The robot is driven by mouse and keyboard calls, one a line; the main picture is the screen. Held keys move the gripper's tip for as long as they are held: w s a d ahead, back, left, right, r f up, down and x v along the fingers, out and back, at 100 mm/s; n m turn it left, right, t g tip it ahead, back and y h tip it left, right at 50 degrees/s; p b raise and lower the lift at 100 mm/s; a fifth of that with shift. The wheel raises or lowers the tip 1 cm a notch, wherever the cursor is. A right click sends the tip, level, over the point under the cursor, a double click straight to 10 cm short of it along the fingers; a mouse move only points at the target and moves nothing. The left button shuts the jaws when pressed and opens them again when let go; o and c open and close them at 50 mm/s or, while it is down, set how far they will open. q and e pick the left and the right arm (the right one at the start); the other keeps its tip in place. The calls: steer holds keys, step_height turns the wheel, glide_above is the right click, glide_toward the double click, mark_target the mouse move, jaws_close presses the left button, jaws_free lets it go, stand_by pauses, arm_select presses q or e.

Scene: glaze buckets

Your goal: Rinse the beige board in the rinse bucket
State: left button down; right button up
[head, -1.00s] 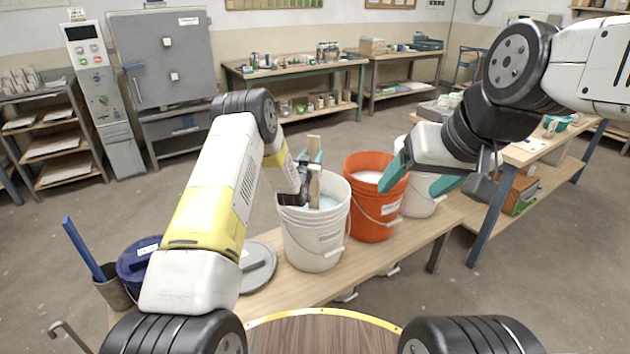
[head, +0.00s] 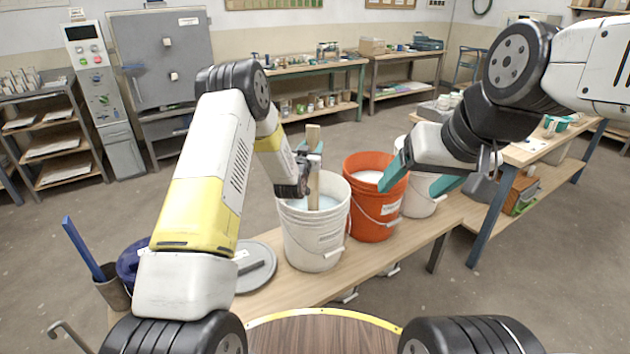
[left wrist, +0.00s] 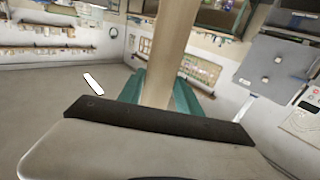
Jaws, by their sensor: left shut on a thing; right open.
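The beige board (head: 314,138) is upright in my left gripper (head: 312,160), which is shut on it above the nearest white bucket (head: 316,240). Its lower end is at the bucket's mouth, over pale liquid; I cannot tell whether it touches. In the left wrist view the board (left wrist: 172,45) stands between the teal fingers. An orange bucket (head: 370,222) with whitish liquid and another white bucket (head: 418,203) stand behind to the right. The labels are too small to read, so I cannot tell which is the rinse bucket. My right gripper (head: 422,180) is open and empty above the orange and far white buckets.
The buckets stand on a wooden bench (head: 410,244). A grey lid (head: 258,268) lies left of the nearest bucket, beside a dark blue tub (head: 130,262) and a pot (head: 114,292) holding a blue stick. A side table (head: 530,150) is at the right.

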arm_select(q)
step_height(320, 180, up, 18)
stand_by(1.2)
steer(key=shift+r, duration=0.15)
stand_by(0.6)
step_height(320, 180, up, 5)
steer(key=shift+f, duration=0.1)
stand_by(0.4)
stand_by(0.4)
